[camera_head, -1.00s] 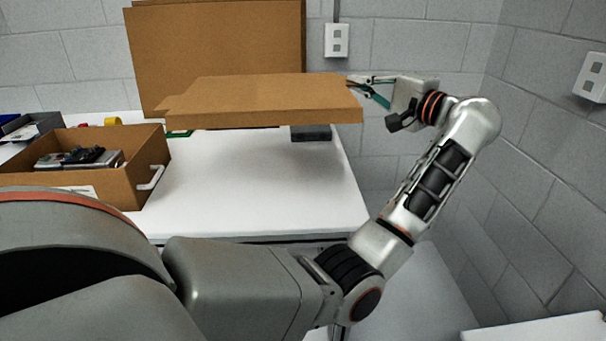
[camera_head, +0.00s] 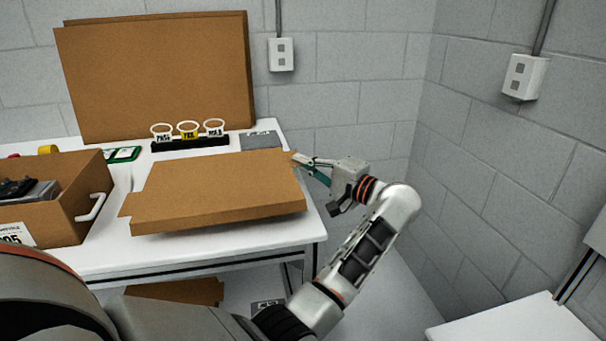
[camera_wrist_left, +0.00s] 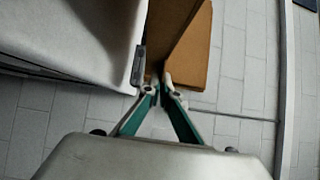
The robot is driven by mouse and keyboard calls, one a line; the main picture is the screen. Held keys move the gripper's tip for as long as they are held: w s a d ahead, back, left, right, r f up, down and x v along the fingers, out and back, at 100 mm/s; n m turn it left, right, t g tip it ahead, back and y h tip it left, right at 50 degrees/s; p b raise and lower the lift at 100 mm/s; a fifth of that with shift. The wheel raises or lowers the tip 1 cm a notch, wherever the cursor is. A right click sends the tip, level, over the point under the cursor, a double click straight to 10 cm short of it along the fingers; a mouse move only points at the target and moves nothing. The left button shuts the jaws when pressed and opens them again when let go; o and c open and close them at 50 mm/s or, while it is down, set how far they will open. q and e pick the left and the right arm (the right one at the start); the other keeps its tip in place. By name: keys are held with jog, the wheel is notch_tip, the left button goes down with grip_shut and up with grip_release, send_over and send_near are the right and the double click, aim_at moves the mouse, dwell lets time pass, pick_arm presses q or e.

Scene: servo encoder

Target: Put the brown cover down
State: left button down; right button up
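The brown cover (camera_head: 220,188) is a flat cardboard lid over the right part of the white table (camera_head: 110,262). A thin dark shadow lies under its front edge; I cannot tell whether it hovers just above the table or touches it. My left gripper (camera_head: 298,160) is shut on the cover's far right corner, beyond the table's right side. In the left wrist view, the fingertips (camera_wrist_left: 157,88) pinch the edge of the cover (camera_wrist_left: 192,50). The table surface beneath the cover is hidden. My right gripper is not in view.
An open cardboard box (camera_head: 75,205) with dark items stands left of the cover. A large brown board (camera_head: 160,75) leans on the wall.

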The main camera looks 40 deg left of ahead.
aim_at(303, 187)
pick_arm(q)
notch_tip(303, 187, down, 3)
jog(key=shift+r, duration=0.1)
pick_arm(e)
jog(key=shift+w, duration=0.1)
pick_arm(q)
jog(key=shift+f+b, duration=0.35)
jog(key=shift+f, duration=0.15)
jog(key=shift+f+b, duration=0.3)
jog(key=shift+f, duration=0.1)
jog(key=c, duration=2.7)
grip_release()
jog(key=shift+r, duration=0.1)
jog(key=o, duration=0.4)
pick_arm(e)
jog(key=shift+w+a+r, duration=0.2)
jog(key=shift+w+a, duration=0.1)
